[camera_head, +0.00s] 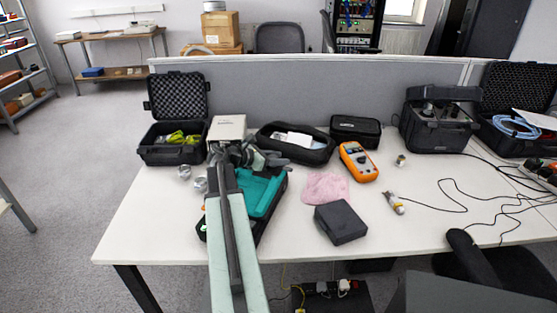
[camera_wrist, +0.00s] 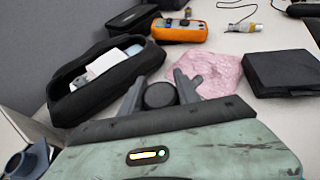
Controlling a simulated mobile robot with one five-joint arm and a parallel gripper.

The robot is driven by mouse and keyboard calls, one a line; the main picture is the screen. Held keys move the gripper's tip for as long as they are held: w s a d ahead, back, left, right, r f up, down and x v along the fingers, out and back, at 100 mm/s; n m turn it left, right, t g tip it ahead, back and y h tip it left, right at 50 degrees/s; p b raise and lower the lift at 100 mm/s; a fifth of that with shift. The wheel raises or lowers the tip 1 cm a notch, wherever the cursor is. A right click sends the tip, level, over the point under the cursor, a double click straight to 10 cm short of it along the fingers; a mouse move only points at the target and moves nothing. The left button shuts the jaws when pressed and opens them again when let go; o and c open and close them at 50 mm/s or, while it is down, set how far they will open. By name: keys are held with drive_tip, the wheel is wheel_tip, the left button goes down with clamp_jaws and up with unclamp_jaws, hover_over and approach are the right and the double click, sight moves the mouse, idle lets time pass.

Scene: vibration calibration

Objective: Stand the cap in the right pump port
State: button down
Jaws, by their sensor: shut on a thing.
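A dark round cap (camera_wrist: 160,95) sits between the two grey fingers of my gripper (camera_wrist: 159,92) in the wrist view. My gripper is shut on it, and I see its round face. In the head view my arm covers much of this area, and I cannot make out the cap there. A pale box-shaped unit (camera_head: 228,127), which looks like the pump, stands behind my arm. A blue-grey round port (camera_wrist: 20,164) shows at the lower left of the wrist view, apart from the cap. I cannot tell which port it is; the other is not clearly visible.
An open black pouch (camera_head: 293,141), a pink cloth (camera_head: 325,187), a dark box (camera_head: 341,222) and an orange meter (camera_head: 358,162) lie right of my arm. A teal-lined case (camera_head: 262,192) lies beside it. An open black case (camera_head: 172,150) and metal pieces (camera_head: 185,172) are left.

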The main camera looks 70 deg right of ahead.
drive_tip(key=c, duration=0.8)
unclamp_jaws()
drive_tip(key=shift+f, duration=0.1)
drive_tip(key=p+v, duration=0.3)
drive_tip(key=v, duration=0.5)
drive_tip(key=shift+d, duration=0.15)
